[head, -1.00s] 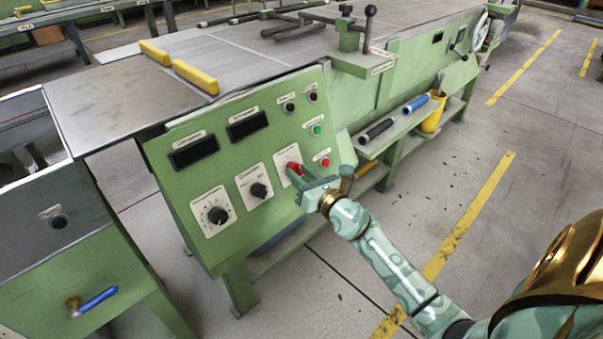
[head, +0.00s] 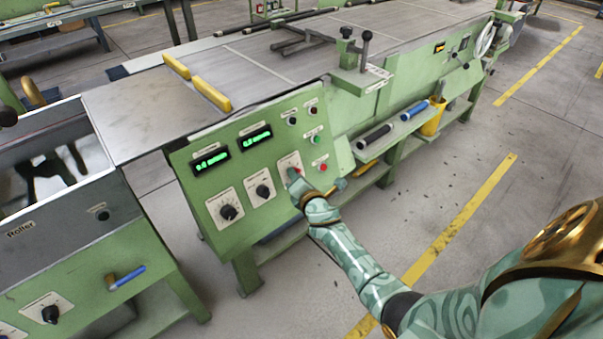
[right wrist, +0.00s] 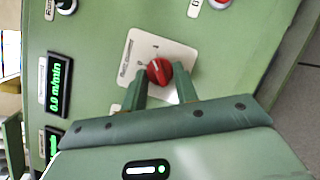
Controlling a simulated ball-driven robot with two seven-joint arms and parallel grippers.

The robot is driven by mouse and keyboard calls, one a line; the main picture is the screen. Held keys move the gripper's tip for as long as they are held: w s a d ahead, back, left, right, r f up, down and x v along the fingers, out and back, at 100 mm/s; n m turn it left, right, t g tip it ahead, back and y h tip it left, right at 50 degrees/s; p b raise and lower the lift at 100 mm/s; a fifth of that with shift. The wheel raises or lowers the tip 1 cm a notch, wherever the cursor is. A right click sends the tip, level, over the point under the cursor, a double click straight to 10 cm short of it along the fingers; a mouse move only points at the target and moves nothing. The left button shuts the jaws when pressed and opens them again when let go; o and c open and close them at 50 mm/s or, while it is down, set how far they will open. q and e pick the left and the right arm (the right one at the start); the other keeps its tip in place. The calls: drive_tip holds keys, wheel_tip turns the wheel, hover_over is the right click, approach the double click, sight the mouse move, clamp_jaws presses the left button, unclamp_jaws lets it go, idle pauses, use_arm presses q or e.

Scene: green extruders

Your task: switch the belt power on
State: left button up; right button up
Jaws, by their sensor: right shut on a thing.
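The belt's green control panel (head: 238,215) stands in the middle of the head view. Its red rotary switch (right wrist: 159,71) sits on a white plate (right wrist: 140,50) in the right wrist view. My right gripper (head: 296,180) reaches the panel from the right. Its two fingers are on either side of the red knob, shut on it; they also show in the right wrist view (right wrist: 160,84). In the head view the fingers largely cover the knob. Two displays (head: 211,161) (head: 255,137) are lit green; one reads 0.0 m/min. My left gripper is not in view.
Two black dials (head: 229,212) (head: 263,191) are left of the switch. A green button (head: 317,139) and a red button (head: 323,167) are close on its right. The conveyor table (head: 140,105) lies behind, a grey-green machine (head: 75,215) at left. Floor is clear at right.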

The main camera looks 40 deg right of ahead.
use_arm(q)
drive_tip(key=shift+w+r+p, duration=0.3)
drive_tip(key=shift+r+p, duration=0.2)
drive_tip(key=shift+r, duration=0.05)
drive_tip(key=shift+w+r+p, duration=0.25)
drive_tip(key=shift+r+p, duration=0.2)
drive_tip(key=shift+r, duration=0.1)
use_arm(e)
drive_tip(key=shift+r+m+g, duration=0.1)
drive_tip(key=shift+m+g, duration=0.5)
drive_tip(key=shift+m, duration=0.7)
drive_tip(key=o, duration=1)
drive_tip(key=shift+c, duration=0.2)
use_arm(q)
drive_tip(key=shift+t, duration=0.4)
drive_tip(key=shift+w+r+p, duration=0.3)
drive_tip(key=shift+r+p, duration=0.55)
drive_tip(key=shift+p, duration=0.05)
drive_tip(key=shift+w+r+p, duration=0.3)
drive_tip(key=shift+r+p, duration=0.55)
drive_tip(key=shift+p, duration=0.05)
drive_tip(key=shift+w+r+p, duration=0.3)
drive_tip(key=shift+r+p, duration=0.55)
drive_tip(key=shift+p, duration=0.05)
use_arm(e)
drive_tip(key=v, duration=1.6)
drive_tip(key=shift+s, duration=0.15)
